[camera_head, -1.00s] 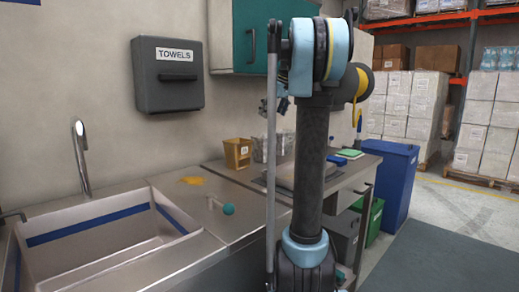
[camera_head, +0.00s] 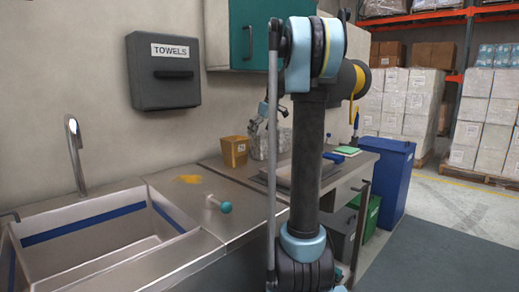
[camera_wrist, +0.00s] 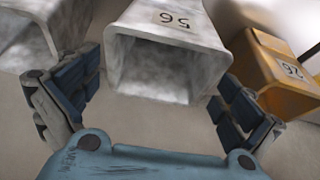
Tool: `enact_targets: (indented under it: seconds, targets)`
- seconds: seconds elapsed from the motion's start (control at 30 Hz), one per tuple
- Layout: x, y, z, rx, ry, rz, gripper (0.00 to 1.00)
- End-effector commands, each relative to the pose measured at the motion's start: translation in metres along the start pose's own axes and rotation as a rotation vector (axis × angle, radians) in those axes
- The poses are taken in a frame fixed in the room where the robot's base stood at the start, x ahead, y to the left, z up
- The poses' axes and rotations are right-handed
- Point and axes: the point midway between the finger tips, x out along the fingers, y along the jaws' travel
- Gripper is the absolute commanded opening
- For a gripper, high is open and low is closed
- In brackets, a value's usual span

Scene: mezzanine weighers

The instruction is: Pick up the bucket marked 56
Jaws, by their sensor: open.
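The grey-white bucket marked 56 (camera_wrist: 165,20) is at the upper middle of the wrist view, its label upside down and its open mouth toward the camera. My gripper (camera_wrist: 158,85) is open, with one blue-padded finger to each side of the bucket's near end. Neither finger clearly touches it. In the head view my gripper (camera_head: 272,108) is above the grey buckets (camera_head: 262,147) on the counter, partly hidden behind my arm. Which of those is marked 56 cannot be told there.
An orange-tan bucket (camera_wrist: 280,75) with its own number label stands close on the right in the wrist view, and another grey bucket (camera_wrist: 30,40) on the left. In the head view the steel counter (camera_head: 165,178) has a sink, a yellow patch and a teal-knobbed item.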

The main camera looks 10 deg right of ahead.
Motion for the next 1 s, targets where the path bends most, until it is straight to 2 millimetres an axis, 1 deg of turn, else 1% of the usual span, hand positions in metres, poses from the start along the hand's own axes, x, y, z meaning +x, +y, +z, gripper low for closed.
enact_targets:
  seconds: [0.03, 0.13, 0.37, 0.4, 0.47, 0.5, 0.57, 0.6, 0.67, 0.7, 0.73, 1.0]
  targets:
    - [0.0053, 0.0004, -0.0004, -0.001, 0.0, 0.0, 1.0]
    - [0.011, 0.0006, -0.0001, 0.0, 0.0, 0.0, 1.0]
    - [0.012, 0.0013, 0.0004, 0.001, 0.0, 0.001, 1.0]
    - [0.0119, 0.0014, 0.0005, 0.001, 0.0, 0.001, 0.95]
    - [0.0118, 0.0015, 0.0006, 0.002, 0.0, 0.001, 0.82]
    - [0.0117, 0.0015, 0.0007, 0.002, 0.0, 0.001, 0.73]
    - [0.0116, 0.0016, 0.0007, 0.002, 0.0, 0.001, 0.59]
    - [0.0116, 0.0016, 0.0008, 0.002, 0.0, 0.001, 0.5]
    - [0.0116, 0.0016, 0.0008, 0.002, 0.0, 0.001, 0.36]
    - [0.0116, 0.0016, 0.0009, 0.002, 0.0, 0.001, 0.27]
    - [0.0113, 0.0015, 0.0009, 0.002, 0.0, 0.001, 0.25]
    - [0.0089, 0.0016, 0.0001, 0.002, 0.0, 0.001, 0.25]
